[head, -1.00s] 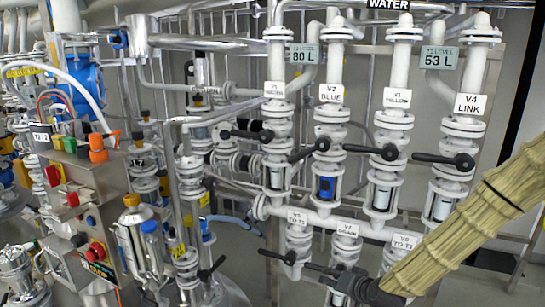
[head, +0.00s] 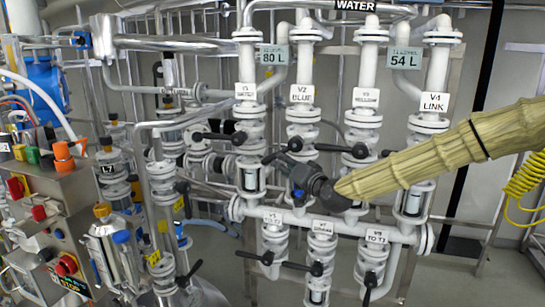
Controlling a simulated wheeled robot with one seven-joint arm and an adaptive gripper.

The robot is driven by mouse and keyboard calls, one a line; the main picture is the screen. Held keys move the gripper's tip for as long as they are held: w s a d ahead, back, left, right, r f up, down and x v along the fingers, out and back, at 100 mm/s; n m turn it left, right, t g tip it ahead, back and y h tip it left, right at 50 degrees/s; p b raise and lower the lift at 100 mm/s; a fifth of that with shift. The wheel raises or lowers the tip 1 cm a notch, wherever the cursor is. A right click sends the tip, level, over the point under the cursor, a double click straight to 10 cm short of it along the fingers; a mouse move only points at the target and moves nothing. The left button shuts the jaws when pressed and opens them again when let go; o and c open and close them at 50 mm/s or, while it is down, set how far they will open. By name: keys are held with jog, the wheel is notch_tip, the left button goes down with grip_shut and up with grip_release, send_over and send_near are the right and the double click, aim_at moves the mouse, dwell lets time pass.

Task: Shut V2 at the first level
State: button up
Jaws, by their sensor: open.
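The V2 valve stands in the second white pipe column from the left, under the "V2 BLUE" label (head: 301,94). Its black lever (head: 271,158) points left and slightly down from the valve body. My gripper (head: 284,167) is open beside the lever, in front of the column just below the valve. The gripper overlaps the lever in the picture; whether they touch I cannot tell. It hides most of the sight glass below V2, where a bit of blue (head: 299,193) shows.
Black levers of V1 (head: 218,137) and V3 (head: 340,149) stick out left on both sides. My arm crosses in front of the V3 and V4 columns. Level signs read 80 L (head: 273,55) and 54 L (head: 405,59). A button panel (head: 58,210) stands at left; lower valves sit below.

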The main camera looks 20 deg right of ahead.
aim_at(272, 157)
jog(key=shift+p+x, duration=1.45)
jog(key=shift+x, duration=2.65)
